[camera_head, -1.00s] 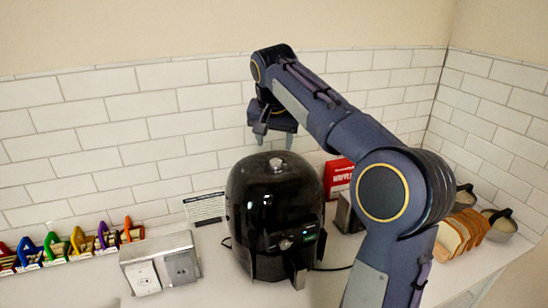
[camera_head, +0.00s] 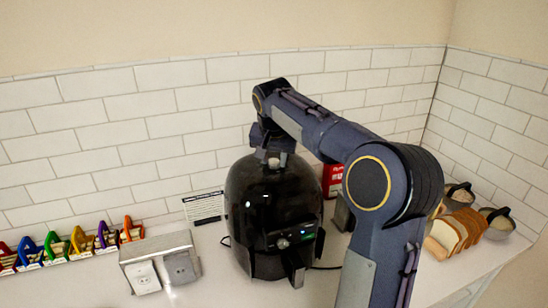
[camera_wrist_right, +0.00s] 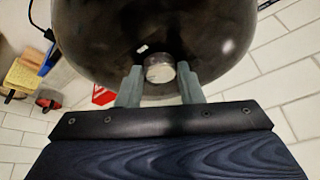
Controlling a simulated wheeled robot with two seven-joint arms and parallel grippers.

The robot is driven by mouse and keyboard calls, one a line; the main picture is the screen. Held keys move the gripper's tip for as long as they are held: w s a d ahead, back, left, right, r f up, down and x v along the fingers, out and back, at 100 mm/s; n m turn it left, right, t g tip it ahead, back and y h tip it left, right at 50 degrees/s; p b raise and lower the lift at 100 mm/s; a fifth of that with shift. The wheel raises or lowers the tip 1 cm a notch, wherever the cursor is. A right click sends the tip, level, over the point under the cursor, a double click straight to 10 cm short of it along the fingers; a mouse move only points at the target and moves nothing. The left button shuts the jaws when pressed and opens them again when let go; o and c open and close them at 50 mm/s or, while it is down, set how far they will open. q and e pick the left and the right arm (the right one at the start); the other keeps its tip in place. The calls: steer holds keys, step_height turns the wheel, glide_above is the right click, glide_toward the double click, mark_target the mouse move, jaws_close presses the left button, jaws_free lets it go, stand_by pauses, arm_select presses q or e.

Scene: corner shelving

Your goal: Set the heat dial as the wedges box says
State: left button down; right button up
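A black air fryer (camera_head: 272,205) stands on the counter, with a silver knob (camera_head: 274,162) on top and a smaller dial (camera_head: 283,243) beside a lit display on its front. I cannot tell which is the heat dial. My right gripper (camera_head: 268,150) is at the top knob. In the right wrist view its two fingers (camera_wrist_right: 160,88) are apart, one on each side of the top knob (camera_wrist_right: 160,70); contact is unclear. A red box (camera_head: 333,178) stands behind the fryer, partly hidden by it and my right arm; its lettering is unreadable. My left gripper is out of view.
A white printed card (camera_head: 204,207) leans on the tiled wall. A metal double outlet box (camera_head: 160,262) and several coloured clips (camera_head: 80,243) stand at left. Sliced bread (camera_head: 455,233) and dark-handled containers (camera_head: 498,222) are at right. A cord lies around the fryer.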

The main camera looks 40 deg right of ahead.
steer(key=c, duration=0.5)
steer(key=shift+m, duration=0.3)
steer(key=m, duration=0.1)
steer(key=m+g+h, duration=0.1)
steer(key=shift+w+a+m, duration=0.15)
steer(key=shift+m, duration=0.15)
steer(key=m, duration=0.2)
steer(key=m+g, duration=0.1)
steer(key=m, duration=0.1)
steer(key=shift+w+m+g+h, duration=0.2)
steer(key=shift+m+g+h, duration=0.1)
steer(key=m+g, duration=0.1)
steer(key=m, duration=0.2)
steer(key=m+g, duration=0.1)
steer(key=m, duration=0.2)
steer(key=shift+w, duration=0.2)
steer(key=shift+g, duration=0.3)
steer(key=o, duration=1)
